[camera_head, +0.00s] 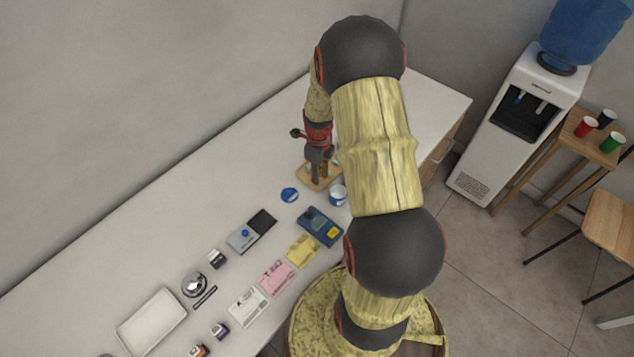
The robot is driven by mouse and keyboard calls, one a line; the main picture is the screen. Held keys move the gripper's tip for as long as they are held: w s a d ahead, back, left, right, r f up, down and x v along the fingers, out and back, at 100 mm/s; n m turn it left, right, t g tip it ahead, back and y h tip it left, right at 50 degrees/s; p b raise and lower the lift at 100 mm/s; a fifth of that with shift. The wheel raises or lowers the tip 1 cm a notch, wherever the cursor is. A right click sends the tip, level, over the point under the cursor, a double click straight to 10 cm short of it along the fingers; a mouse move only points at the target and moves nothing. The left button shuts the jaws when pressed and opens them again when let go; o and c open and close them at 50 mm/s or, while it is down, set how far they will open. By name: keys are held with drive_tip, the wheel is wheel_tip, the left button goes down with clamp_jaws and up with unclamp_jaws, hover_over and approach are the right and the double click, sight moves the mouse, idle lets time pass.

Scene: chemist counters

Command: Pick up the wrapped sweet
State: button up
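My gripper (319,178) points down over a small wooden board (304,183) on the white counter. Its fingers are low, close to the board. They are too small here to show whether they are open or shut, or whether anything is between them. I cannot make out a wrapped sweet; the gripper and my arm hide part of the board.
A blue round item (289,195) and a blue-and-white cup (338,195) stand near the board. A dark blue device (320,226), a yellow slip (302,250), a pink slip (276,278) and a white tray (151,321) lie on the counter (150,250). A wall runs behind.

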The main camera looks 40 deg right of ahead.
wheel_tip(320, 180, down, 2)
drive_tip(key=shift+f, duration=0.1)
drive_tip(key=shift+c, duration=0.4)
drive_tip(key=c, duration=0.3)
